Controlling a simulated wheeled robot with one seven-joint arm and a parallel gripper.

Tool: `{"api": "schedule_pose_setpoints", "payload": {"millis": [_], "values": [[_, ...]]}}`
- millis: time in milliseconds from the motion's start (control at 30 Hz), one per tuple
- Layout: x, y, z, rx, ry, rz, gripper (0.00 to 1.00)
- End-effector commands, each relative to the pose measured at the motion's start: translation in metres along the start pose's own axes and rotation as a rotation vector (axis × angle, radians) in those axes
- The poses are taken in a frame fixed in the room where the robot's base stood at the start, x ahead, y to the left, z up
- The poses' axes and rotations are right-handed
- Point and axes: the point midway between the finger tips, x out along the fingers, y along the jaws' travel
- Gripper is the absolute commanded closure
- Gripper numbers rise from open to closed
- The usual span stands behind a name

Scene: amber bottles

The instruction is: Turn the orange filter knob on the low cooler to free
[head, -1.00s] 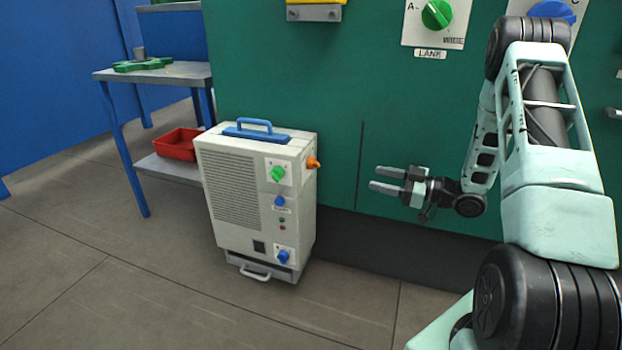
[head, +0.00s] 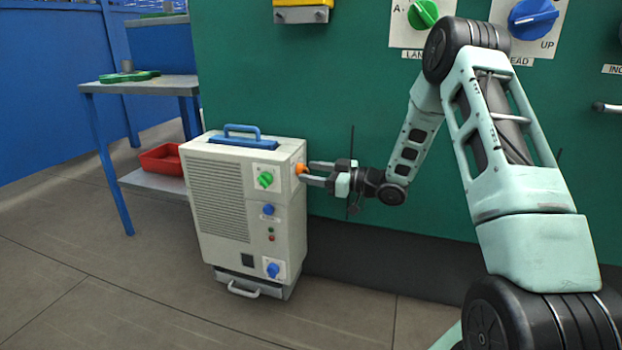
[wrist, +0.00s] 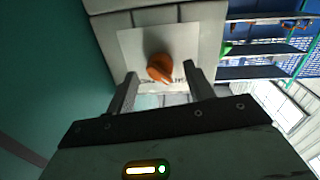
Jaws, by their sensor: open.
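The low cooler (head: 222,205) is a pale grey box with a blue handle, standing on the floor in the head view. Its orange filter knob (head: 301,168) sticks out of the right side near the top. In the wrist view the orange knob (wrist: 160,68) sits on a white plate (wrist: 133,45), with lettering partly hidden below it. My gripper (head: 308,173) is open at the knob, its fingertips close to the cooler's side. In the wrist view the fingers of my gripper (wrist: 160,82) lie left and right of the knob's lower end. I cannot tell whether they touch it.
The cooler's front has a green knob (head: 265,180) and blue knobs (head: 268,210). A green wall panel (head: 400,150) stands close behind my arm. A blue-legged table (head: 150,88) with a red bin (head: 162,160) is at the left. Floor in front is clear.

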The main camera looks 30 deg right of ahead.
Motion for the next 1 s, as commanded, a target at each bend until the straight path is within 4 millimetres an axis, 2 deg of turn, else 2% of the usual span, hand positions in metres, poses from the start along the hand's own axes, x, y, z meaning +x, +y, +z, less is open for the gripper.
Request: {"api": "schedule_pose_setpoints", "payload": {"millis": [133,400,433,500,600,1000], "values": [[0.0086,0.0001,0.0002,0.001,0.000,0.001,0.47],[0.0099,0.0002,-0.0008,0.001,0.000,0.001,0.47],[0.0099,0.0002,-0.0007,0.001,0.000,0.001,0.50],[0.0098,0.0001,-0.0007,0.001,0.000,0.001,0.70],[0.0097,0.0002,-0.0006,0.001,0.000,0.001,0.92],[0.0095,0.0007,-0.0048,0.061,-0.005,0.001,0.92]]}}
